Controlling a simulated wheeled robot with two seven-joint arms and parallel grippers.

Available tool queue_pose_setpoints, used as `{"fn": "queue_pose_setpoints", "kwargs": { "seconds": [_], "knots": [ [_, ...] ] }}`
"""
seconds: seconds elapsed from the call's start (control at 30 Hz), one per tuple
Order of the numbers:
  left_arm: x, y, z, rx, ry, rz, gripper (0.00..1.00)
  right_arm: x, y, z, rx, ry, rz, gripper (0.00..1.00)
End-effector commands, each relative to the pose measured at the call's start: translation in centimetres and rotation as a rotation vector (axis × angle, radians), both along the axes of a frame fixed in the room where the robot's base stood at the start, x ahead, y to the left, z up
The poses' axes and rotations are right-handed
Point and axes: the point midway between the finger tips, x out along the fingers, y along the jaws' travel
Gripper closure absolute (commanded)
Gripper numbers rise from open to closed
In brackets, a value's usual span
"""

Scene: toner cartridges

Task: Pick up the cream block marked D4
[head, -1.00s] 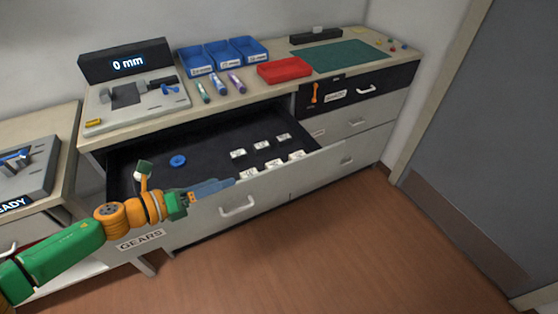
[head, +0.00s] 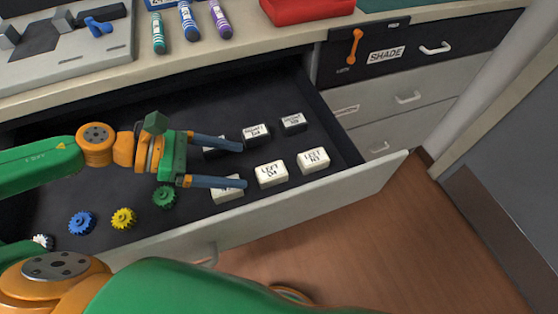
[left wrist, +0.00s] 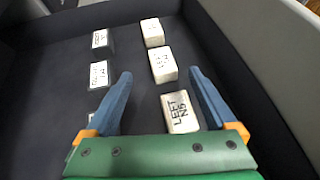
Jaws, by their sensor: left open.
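Three cream blocks stand in a row in the open drawer: a left one (head: 228,191), a middle one (head: 270,174) and a right one (head: 313,160). Each has a black-lettered label. The middle label may read D4, but the print is too small to be sure. My left gripper (head: 243,165) is open and empty, its fingertips by the left cream block and pointing toward the middle one. In the left wrist view the nearest cream block (left wrist: 181,113), which seems marked LEFT N5, lies between the fingers. The middle cream block (left wrist: 163,65) is beyond the fingertips.
Black blocks with white labels (head: 256,133) stand in a row behind the cream ones; one is partly hidden by a finger. Blue (head: 82,223), yellow (head: 123,218) and green (head: 164,197) gears lie at the left. The drawer's front wall (head: 375,180) borders the cream row.

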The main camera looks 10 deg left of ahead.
Motion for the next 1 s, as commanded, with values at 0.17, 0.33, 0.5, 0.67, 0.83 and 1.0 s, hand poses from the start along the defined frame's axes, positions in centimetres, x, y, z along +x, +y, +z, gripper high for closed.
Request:
{"fn": "queue_pose_setpoints", "kwargs": {
  "seconds": [0.17, 0.33, 0.5, 0.67, 0.83, 1.0],
  "knots": [
    [-0.1, -0.5, -1.5, 0.006, -0.005, -0.013, 0.10, -0.2, 0.0, -0.9, -0.001, 0.004, 0.000, 0.50],
    [0.6, -2.0, -1.8, 0.005, -0.008, -0.013, 0.10, -0.4, -0.1, 0.4, -0.001, 0.007, 0.000, 0.50],
    [2.0, -4.6, -2.4, 0.003, -0.007, -0.015, 0.10, -0.3, -0.1, 2.7, -0.002, 0.007, 0.001, 0.50],
    [2.6, -5.9, -3.9, 0.007, -0.007, -0.011, 0.10, -0.3, -0.1, 2.9, -0.002, 0.007, 0.001, 0.50],
    [2.6, -5.9, -4.2, 0.008, -0.006, -0.009, 0.10, -0.3, -0.1, 2.8, -0.001, 0.006, 0.001, 0.50],
    [2.6, -5.9, -4.2, 0.008, -0.006, -0.009, 0.51, -0.3, -0.1, 2.7, -0.001, 0.005, 0.001, 0.50]
  ]
}}
